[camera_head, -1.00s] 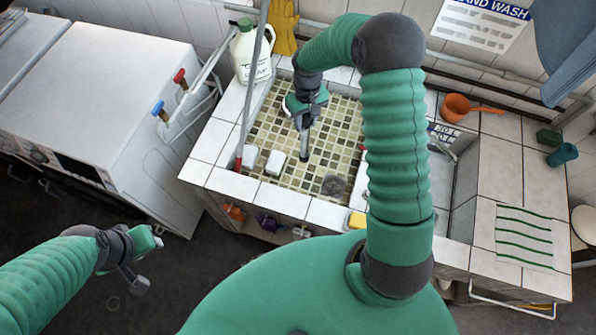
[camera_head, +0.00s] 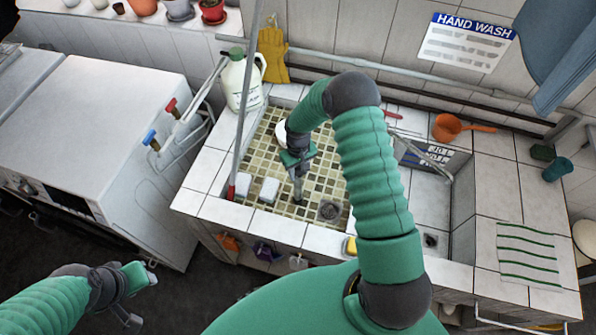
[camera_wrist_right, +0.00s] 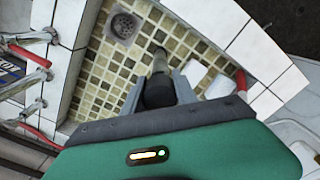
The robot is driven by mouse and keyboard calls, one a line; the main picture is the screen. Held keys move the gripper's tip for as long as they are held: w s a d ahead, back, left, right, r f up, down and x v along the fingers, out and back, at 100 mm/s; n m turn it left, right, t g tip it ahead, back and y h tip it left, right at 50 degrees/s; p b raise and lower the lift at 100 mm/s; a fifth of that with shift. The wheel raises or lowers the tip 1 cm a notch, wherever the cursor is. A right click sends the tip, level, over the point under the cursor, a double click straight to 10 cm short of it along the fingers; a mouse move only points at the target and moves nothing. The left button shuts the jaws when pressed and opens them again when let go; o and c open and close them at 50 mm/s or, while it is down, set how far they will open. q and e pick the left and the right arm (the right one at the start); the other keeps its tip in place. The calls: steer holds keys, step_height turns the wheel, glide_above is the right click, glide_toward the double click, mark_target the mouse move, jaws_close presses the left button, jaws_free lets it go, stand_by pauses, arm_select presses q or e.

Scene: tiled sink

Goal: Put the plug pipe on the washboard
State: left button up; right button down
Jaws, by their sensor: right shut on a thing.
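The plug pipe (camera_wrist_right: 160,78), a dark upright-looking cylinder, is between the fingers of my right gripper (camera_wrist_right: 158,92) in the wrist view. In the head view my right gripper (camera_head: 298,180) is over the tiled basin, left of the round drain (camera_head: 329,210), shut on the pipe. The pipe's lower end points at the basin floor; I cannot tell whether it touches.
Two white blocks (camera_head: 269,190) lie in the basin's near left. A white jug (camera_head: 240,82) stands on the rear left rim. A yellow sponge (camera_head: 350,246) is on the front rim.

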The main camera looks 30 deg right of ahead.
steer(key=shift+w+f, duration=0.1)
steer(key=shift+f, duration=0.4)
steer(key=c, duration=1)
jaws_free()
steer(key=shift+a, duration=0.15)
steer(key=shift+o, duration=0.2)
steer(key=shift+r, duration=0.1)
